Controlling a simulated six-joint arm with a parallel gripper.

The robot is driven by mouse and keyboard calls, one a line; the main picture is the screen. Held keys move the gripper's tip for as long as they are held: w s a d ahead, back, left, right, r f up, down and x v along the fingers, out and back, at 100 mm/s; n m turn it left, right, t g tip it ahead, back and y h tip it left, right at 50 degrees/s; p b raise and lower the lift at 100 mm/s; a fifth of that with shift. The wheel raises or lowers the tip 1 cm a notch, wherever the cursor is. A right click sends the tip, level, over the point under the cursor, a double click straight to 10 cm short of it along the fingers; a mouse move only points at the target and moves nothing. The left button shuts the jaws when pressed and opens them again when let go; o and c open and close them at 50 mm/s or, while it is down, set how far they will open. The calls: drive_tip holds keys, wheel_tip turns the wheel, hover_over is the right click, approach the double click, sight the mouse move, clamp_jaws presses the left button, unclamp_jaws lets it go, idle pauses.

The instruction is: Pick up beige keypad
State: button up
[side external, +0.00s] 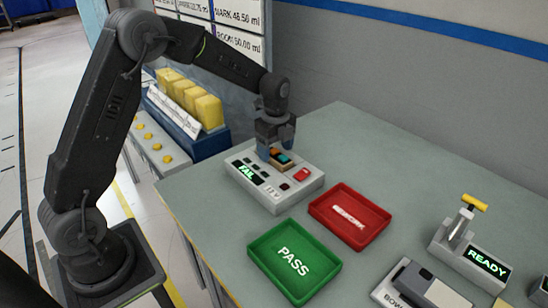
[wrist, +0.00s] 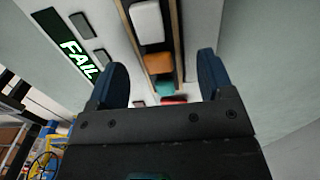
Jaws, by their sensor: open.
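A pale off-white block (wrist: 147,22) sits at the top of a narrow slot in the wrist view, and it is the only piece near beige there. An orange block (wrist: 157,63), a teal block (wrist: 163,89) and a red piece (wrist: 173,100) line up below it. The slot is in a light grey test unit (side external: 262,200) with a green FAIL display (side external: 249,174). My gripper (side external: 276,153) is open just above this unit. In the wrist view its two blue fingers (wrist: 161,75) stand on either side of the row, with nothing visibly held. The pale block cannot be made out in the side view.
A green PASS tray (side external: 278,277) and a red tray (side external: 340,229) lie in front and to the right of the unit. A READY fixture (side external: 459,254) with a yellow handle and a grey device (side external: 428,290) stand farther right. Bare table (side external: 350,140) lies behind.

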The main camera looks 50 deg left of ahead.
drive_tip(key=shift+f, duration=0.8)
drive_tip(key=shift+c, duration=0.2)
drive_tip(key=shift+r, duration=0.1)
drive_tip(key=c, duration=1)
